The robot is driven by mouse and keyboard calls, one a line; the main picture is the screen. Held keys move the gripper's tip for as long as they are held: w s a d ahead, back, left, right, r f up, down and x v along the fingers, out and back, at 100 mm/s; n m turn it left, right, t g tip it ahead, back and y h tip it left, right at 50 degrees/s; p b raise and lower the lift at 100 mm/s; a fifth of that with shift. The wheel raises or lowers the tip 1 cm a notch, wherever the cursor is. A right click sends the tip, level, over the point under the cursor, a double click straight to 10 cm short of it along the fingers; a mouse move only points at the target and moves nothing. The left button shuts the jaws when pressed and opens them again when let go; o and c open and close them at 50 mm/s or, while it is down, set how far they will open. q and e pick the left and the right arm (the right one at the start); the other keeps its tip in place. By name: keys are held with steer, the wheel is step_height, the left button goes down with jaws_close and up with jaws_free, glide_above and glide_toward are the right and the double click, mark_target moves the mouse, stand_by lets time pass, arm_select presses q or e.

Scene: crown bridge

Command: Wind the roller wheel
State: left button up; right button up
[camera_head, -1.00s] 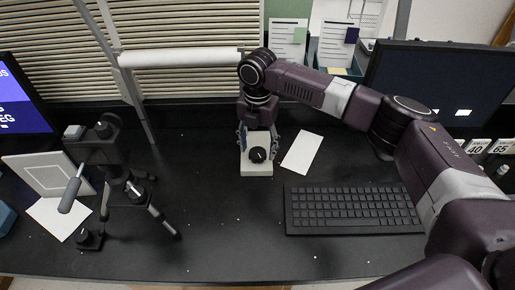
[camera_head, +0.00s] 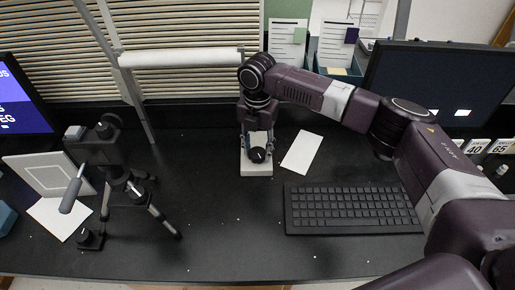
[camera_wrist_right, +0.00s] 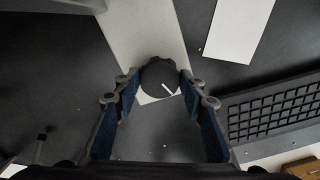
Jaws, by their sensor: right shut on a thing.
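The roller wheel is a black ridged knob (camera_head: 257,155) with a white pointer line, mounted on a pale grey base plate (camera_head: 257,170) on the desk. It also shows in the right wrist view (camera_wrist_right: 159,76), where its white line points down and to the right. A white roller (camera_head: 180,57) hangs on a stand at the back left. My left gripper is not in view.
A black keyboard (camera_head: 352,208) lies right of the base, and a white paper (camera_head: 302,151) lies just beside it. A black tripod (camera_head: 125,180) stands at the left. A dark monitor (camera_head: 438,85) is at the back right. The desk's front middle is mostly clear.

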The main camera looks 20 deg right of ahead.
steer(key=shift+r+m+p, duration=0.2)
steer(key=shift+m+p, duration=0.2)
steer(key=shift+p, duration=0.3)
steer(key=m+p, duration=0.8)
steer(key=p, duration=0.2)
steer(key=m+p, duration=0.5)
steer(key=m, duration=0.1)
steer(key=shift+m, duration=0.4)
steer(key=m+p, duration=0.1)
steer(key=m, duration=0.2)
steer(key=shift+p, duration=0.4)
steer(key=shift+f+m+p, duration=0.15)
steer(key=shift+m+p, duration=0.45)
steer(key=shift+m, duration=0.9)
steer(key=o, duration=1.2)
steer(key=shift+c, duration=0.2)
